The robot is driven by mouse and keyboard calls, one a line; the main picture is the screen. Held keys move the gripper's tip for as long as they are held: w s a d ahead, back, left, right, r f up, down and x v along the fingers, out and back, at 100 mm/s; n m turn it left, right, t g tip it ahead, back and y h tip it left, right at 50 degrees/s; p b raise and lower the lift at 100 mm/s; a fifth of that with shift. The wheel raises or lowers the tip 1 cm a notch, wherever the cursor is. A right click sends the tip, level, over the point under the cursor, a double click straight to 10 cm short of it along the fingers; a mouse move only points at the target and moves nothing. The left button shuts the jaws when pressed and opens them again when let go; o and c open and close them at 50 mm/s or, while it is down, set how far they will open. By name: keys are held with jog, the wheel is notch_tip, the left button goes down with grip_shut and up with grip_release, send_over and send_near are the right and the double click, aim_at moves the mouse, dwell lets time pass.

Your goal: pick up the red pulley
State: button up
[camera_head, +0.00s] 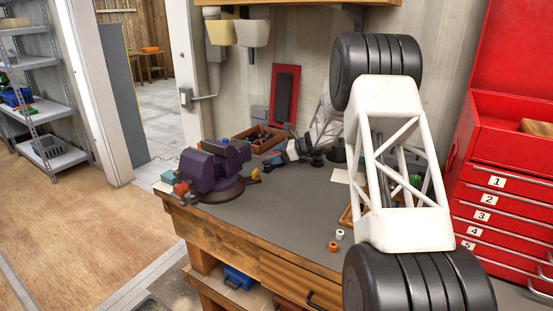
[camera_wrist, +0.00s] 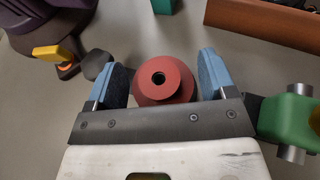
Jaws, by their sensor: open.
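The red pulley (camera_wrist: 165,91) is round with a dark centre hole and shows in the wrist view. It sits between the two blue fingers of my gripper (camera_wrist: 163,72). The fingers stand apart on either side of it, with a visible gap at least on the right. My gripper's dark bar covers its lower edge. In the head view my gripper (camera_head: 292,152) is low over the grey workbench (camera_head: 270,203), right of the purple vise (camera_head: 214,167). I cannot make out the pulley there.
The vise base (camera_wrist: 48,15) is at upper left in the wrist view, with a yellow-handled item (camera_wrist: 55,52). A green object (camera_wrist: 288,122) lies close to the right finger. A wooden crate (camera_wrist: 262,22) is at upper right. Two small rings (camera_head: 335,242) lie near the bench's front.

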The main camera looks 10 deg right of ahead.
jog(key=shift+c, duration=0.2)
jog(key=c, duration=0.7)
jog(key=shift+r, duration=0.1)
jog(key=shift+r, duration=0.8)
notch_tip(320, 180, up, 2)
jog(key=shift+r, duration=0.1)
jog(key=s, duration=1)
jog(key=s+a+r, duration=0.1)
jog(key=s, duration=0.5)
jog(key=shift+a, duration=0.1)
jog(key=shift+w+r, duration=0.1)
